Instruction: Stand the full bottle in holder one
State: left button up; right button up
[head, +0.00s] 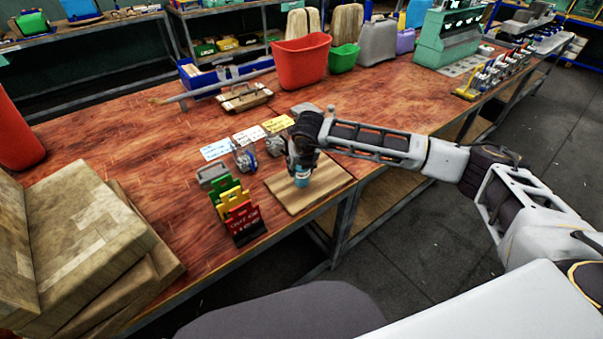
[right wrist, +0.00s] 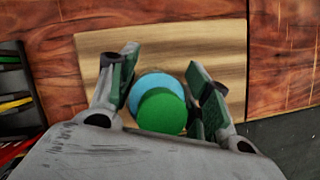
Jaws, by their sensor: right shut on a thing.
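My right gripper (head: 301,172) is shut on a bottle (head: 302,181) at the wooden board near the table's front edge. In the right wrist view, the bottle's round green top (right wrist: 162,112) and wider light-blue part (right wrist: 152,83) sit between the two fingers (right wrist: 163,92). The bottle looks roughly upright; I cannot tell whether its base touches the board. Two small round grey fixtures, perhaps the holders, stand left of the gripper, one (head: 243,158) further left, the other (head: 274,147) closer. Their numbers are not readable. My left gripper is not in view.
The wooden board (head: 328,186) lies under the gripper. White (head: 215,150), pale and yellow (head: 277,124) cards lie behind the fixtures. A rack of coloured plates (head: 237,205) stands front left. A red bin (head: 300,60) stands behind. Open table lies right of the cards.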

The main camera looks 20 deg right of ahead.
jog(key=shift+c, duration=1.2)
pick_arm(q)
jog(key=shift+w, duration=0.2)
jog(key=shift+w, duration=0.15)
pick_arm(e)
jog(key=shift+r, duration=0.45)
notch_tip(320, 180, up, 8)
jog(key=shift+f+b, duration=0.2)
jog(key=shift+b, duration=0.2)
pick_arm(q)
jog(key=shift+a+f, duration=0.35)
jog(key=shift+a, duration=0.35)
pick_arm(e)
jog(key=shift+r, duration=0.8)
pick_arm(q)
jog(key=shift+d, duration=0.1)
